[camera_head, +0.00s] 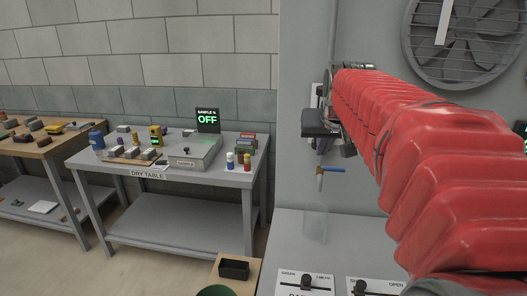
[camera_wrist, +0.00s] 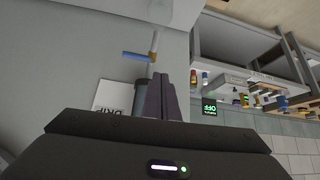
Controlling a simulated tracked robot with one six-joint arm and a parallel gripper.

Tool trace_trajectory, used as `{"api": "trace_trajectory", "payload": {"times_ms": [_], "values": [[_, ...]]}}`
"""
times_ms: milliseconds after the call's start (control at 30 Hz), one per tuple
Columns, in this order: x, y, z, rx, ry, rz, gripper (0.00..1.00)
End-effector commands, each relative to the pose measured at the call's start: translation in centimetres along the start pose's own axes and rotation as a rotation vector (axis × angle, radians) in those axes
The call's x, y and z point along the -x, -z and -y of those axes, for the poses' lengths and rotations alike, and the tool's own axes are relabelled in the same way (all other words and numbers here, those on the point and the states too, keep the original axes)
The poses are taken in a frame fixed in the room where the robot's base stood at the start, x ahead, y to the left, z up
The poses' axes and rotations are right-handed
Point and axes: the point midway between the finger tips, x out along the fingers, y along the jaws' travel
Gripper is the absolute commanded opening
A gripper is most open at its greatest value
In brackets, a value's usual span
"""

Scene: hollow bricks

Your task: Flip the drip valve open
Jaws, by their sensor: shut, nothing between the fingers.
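The drip valve has a blue lever (camera_head: 332,170) that sticks out sideways to the right of a thin pale spout. In the wrist view the blue lever (camera_wrist: 136,55) points left from a brass-coloured body (camera_wrist: 153,58), just beyond my fingertips. My gripper (camera_head: 321,148) is shut and empty, close above the valve. In the wrist view my closed fingers (camera_wrist: 165,84) are dark and lie just short of the brass body. I cannot tell whether they touch the valve. A clear beaker (camera_head: 315,224) stands below the spout. The pipe above the valve is mostly hidden by my gripper.
A grey counter (camera_head: 285,245) carries the beaker and slider panels (camera_head: 304,284) at its front. A white sign (camera_wrist: 112,95) is on the wall beside the valve. The dry table (camera_head: 150,178), with a screen (camera_head: 207,120) reading OFF, stands to the left. A wall fan (camera_head: 463,45) hangs right.

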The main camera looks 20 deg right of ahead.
Motion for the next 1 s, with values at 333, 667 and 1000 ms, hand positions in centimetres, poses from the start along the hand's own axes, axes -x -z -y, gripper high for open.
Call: {"api": "trace_trajectory", "payload": {"times_ms": [333,667,1000], "values": [[-1.8,5.4,-6.9,-0.081,-0.073,-0.044,0.00],[-1.9,5.4,-6.8,-0.080,-0.072,-0.044,0.00],[-4.7,5.5,-6.9,-0.080,-0.071,-0.042,0.00]]}}
